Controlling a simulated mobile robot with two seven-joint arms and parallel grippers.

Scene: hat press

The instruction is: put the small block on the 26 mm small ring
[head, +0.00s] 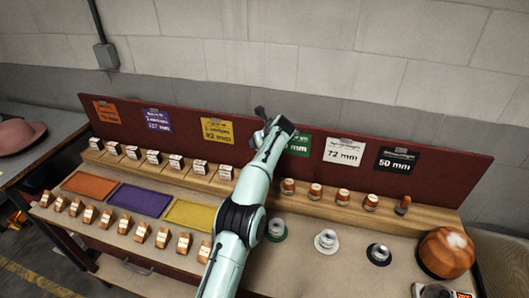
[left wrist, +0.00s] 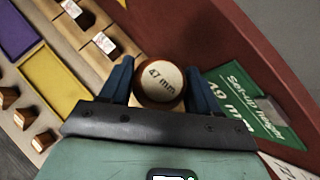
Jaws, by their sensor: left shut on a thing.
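My left gripper (head: 274,124) is raised in front of the back board by the green sign. In the left wrist view its blue fingers (left wrist: 160,85) are shut on a round wooden block (left wrist: 160,78) with a pale top reading "47 mm". The head view does not show this block clearly. Three small ring pieces stand on the table right of my arm: one on a green base (head: 277,230), one on white (head: 326,241) and one on black (head: 379,253). No 26 mm marking is readable on them. My right gripper is not in view.
Several small round blocks (head: 315,190) stand on the right part of the back ledge. Labelled blocks (head: 153,157) line its left part. Orange, purple and yellow mats (head: 140,200) lie left of my arm. A brown hat form (head: 446,253) stands at the right end.

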